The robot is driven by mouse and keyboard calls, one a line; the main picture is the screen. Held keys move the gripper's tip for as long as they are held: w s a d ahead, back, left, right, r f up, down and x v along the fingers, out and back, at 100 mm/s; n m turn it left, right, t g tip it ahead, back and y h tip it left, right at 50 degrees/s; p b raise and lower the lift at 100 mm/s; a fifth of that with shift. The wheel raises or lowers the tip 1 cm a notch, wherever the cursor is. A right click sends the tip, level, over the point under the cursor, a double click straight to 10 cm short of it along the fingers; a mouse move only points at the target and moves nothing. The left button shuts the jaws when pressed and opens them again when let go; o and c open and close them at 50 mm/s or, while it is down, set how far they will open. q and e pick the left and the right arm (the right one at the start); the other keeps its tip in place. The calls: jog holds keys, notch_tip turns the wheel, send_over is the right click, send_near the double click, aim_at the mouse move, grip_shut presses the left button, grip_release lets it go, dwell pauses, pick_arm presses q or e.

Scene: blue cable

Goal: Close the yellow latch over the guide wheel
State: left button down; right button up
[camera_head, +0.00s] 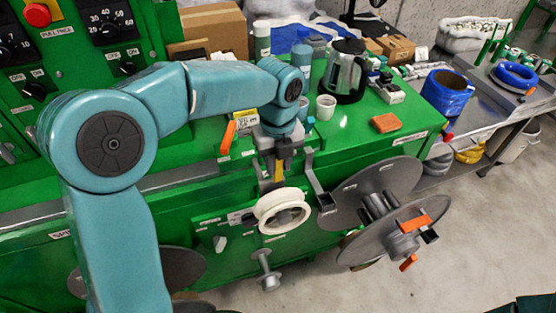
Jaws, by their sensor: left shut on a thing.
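The white guide wheel (266,215) sits on the front of the green machine, near the middle of the view. The yellow latch (280,171) shows as a small upright strip just above the wheel. My left gripper (271,172) reaches down from above and is shut on the yellow latch. Its fingers partly hide the latch and its hinge. I cannot tell whether the latch touches the wheel. My right gripper is not in view.
A grey reel (375,187) with orange handles stands right of the wheel. An orange lever (228,137) rises left of my gripper. Floor at lower right is clear.

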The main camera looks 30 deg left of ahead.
aim_at(286, 201)
pick_arm(q)
jog(key=shift+s+d+f+t+y+b, duration=0.1)
jog(key=shift+s+d+t+y+b, duration=0.2)
jog(key=shift+b, duration=0.55)
jog(key=t+y+b, duration=0.1)
jog(key=b, duration=0.2)
jog(key=s+d+f+t+y+b, duration=0.1)
jog(key=t+y+b, duration=0.1)
jog(key=b, duration=0.1)
jog(key=s+d+f+t+y+b, duration=0.1)
jog(key=y+b, duration=0.1)
jog(key=b, duration=0.1)
jog(key=shift+d+f+t, duration=0.1)
jog(key=shift+d+t, duration=0.15)
jog(key=shift+t, duration=0.05)
jog(key=f+t+y+b, duration=0.1)
jog(key=b, duration=0.1)
jog(key=f+t+y+b, duration=0.1)
jog(key=y+b, duration=0.1)
jog(key=b, duration=0.1)
jog(key=s+d+f+t+y+b, duration=0.1)
jog(key=t+b, duration=0.1)
jog(key=shift+s+d+y, duration=0.1)
jog(key=shift+y, duration=0.3)
jog(key=shift+f+t+y+b, duration=0.6)
jog(key=shift+t+y+b, duration=0.5)
jog(key=shift+b, duration=0.55)
jog(key=shift+s, duration=0.1)
